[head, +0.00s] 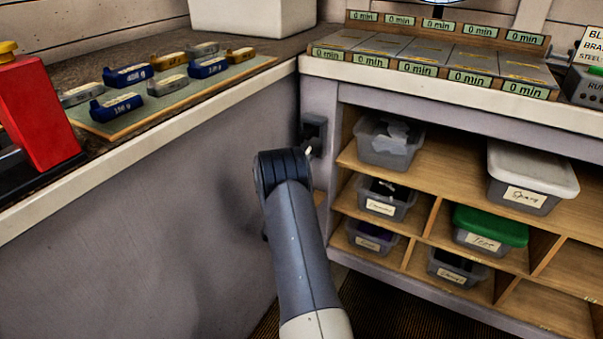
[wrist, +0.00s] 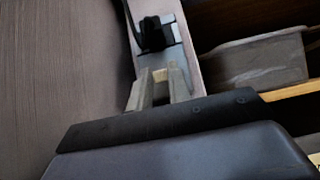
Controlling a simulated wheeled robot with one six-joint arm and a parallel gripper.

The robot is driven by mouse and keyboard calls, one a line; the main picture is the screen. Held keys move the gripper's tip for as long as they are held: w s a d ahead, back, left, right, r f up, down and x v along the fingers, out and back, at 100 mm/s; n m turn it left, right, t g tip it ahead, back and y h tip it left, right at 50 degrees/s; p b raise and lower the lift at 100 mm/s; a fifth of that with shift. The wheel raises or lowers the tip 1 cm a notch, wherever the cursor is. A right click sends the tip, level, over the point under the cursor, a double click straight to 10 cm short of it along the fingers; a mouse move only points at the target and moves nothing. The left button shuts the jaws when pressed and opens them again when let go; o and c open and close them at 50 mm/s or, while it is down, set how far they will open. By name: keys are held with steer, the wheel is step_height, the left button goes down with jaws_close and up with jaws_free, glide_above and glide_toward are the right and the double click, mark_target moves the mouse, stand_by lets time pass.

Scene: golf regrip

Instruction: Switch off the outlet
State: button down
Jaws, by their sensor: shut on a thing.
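The outlet (head: 314,130) is a dark unit on the narrow post at the inner corner, below the counter. In the wrist view it shows as a pale plate with a black plug-like block (wrist: 155,33) and a dark cable beside it. My gripper (wrist: 160,72) has its two grey fingers at the lower part of the outlet plate, just below the black block. The fingertips are close together and shut on a small part of the outlet, which they mostly hide. In the head view my gripper (head: 309,151) is small and partly behind my wrist. The switch's position cannot be made out.
The left counter's panel (head: 150,200) stands close beside my arm. On the right, a shelf holds a grey bin (head: 390,146) and other labelled bins. The counters above hold labelled blue blocks (head: 127,75), a red device (head: 40,115) and a row of timer slots (head: 440,65).

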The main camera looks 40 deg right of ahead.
steer(key=shift+d+f+t+h+b, duration=0.15)
steer(key=shift+t+h+b, duration=0.25)
steer(key=shift+b, duration=0.4)
steer(key=c, duration=1.3)
jaws_free()
steer(key=shift+f, duration=0.1)
